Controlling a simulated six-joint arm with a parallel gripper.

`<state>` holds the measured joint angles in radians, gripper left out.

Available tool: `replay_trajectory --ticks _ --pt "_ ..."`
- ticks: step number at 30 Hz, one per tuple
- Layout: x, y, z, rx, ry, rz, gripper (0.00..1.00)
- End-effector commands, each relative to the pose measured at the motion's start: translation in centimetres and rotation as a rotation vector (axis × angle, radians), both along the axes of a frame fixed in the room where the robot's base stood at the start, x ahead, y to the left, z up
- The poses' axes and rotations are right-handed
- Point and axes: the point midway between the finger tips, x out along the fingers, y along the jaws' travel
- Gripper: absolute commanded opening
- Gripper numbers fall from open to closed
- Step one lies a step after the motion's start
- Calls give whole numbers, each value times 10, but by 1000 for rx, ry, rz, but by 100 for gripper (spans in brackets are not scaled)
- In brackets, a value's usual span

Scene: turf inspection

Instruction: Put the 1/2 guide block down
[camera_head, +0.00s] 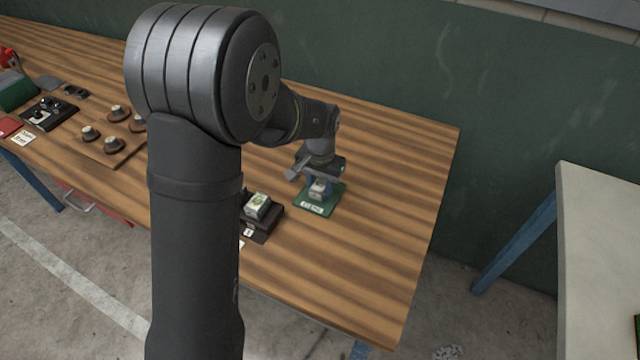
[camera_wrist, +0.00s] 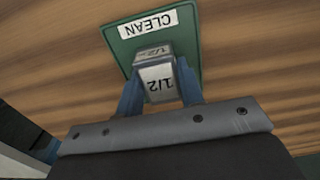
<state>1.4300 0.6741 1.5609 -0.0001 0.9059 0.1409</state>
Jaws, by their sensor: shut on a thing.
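My gripper (camera_wrist: 160,92) is shut on the 1/2 guide block (camera_wrist: 157,84), a small grey-white block marked "1/2", with a blue finger on each side of it. In the head view the block (camera_head: 318,189) shows just under my gripper (camera_head: 319,184), over a green mat (camera_head: 311,208). The mat has a white "CLEAN" label and also shows behind the block in the wrist view (camera_wrist: 195,45). I cannot tell whether the block touches the mat or is held a little above it.
A dark stand (camera_head: 270,222) with a light block (camera_head: 257,204) on it stands left of the mat. A board with several round knobs (camera_head: 112,145) and a dark tray (camera_head: 48,112) lie further left. The wooden table (camera_head: 390,230) is bare right of the mat.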

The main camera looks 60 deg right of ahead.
Motion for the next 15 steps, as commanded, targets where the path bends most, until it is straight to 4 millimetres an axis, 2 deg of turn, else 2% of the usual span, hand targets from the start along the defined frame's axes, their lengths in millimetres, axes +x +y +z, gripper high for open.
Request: replay_trajectory --ticks 6,7,9,10,15 --pt "0 0 -3 1 0 0 12" --pt "0 0 -3 1 0 0 38" --pt "0 0 -3 1 0 0 52" --pt "0 0 -3 1 0 0 56" --pt "0 0 -3 1 0 0 56"
